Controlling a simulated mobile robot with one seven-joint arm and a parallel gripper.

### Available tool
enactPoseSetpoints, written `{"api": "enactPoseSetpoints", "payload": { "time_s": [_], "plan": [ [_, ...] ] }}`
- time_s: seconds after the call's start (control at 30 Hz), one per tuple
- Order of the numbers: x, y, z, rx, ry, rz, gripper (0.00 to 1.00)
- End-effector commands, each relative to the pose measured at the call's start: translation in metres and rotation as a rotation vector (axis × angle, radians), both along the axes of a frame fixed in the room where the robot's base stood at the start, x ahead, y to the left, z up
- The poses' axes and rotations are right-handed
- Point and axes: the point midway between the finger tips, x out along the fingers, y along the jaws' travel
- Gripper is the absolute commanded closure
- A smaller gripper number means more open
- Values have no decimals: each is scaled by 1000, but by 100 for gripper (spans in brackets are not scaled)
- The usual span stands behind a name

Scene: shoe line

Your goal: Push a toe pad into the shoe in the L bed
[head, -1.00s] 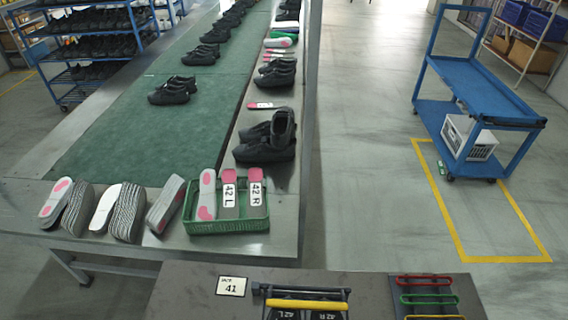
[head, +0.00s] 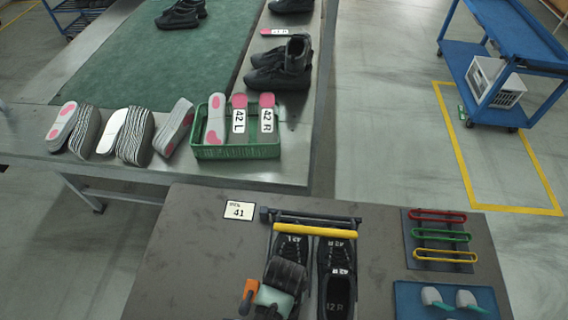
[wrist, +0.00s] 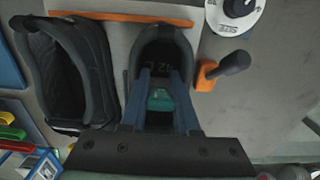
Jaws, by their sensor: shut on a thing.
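My gripper (wrist: 161,76) is shut on a teal toe pad (wrist: 160,98) in the wrist view. Its fingers point into the opening of a black shoe (wrist: 137,42) marked 42 L; how deep the pad sits is hard to tell. The L shoe's toe (head: 289,246) shows under the yellow bar (head: 315,231) in the head view, its rear part covered by dark and pale green parts. The R shoe (head: 338,268) lies beside it, marked 42 R, also seen in the wrist view (wrist: 65,70). Two toe pads (head: 436,297) (head: 467,299) lie on a blue mat (head: 408,302).
An orange lever (head: 249,292) stands left of the L bed. A dark panel (head: 412,250) with red, green and yellow loops lies to the right. A green crate (head: 235,152) holds insoles on the bench behind.

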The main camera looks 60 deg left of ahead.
Motion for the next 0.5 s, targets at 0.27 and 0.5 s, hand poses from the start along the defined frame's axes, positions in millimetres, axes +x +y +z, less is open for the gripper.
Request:
{"api": "enactPoseSetpoints", "payload": {
  "time_s": [0.27, 0.5],
  "plan": [
    [8, 9, -15, 2, -1, 0, 100],
    [14, 16, -25, 2, -1, 1, 100]
  ]
}}
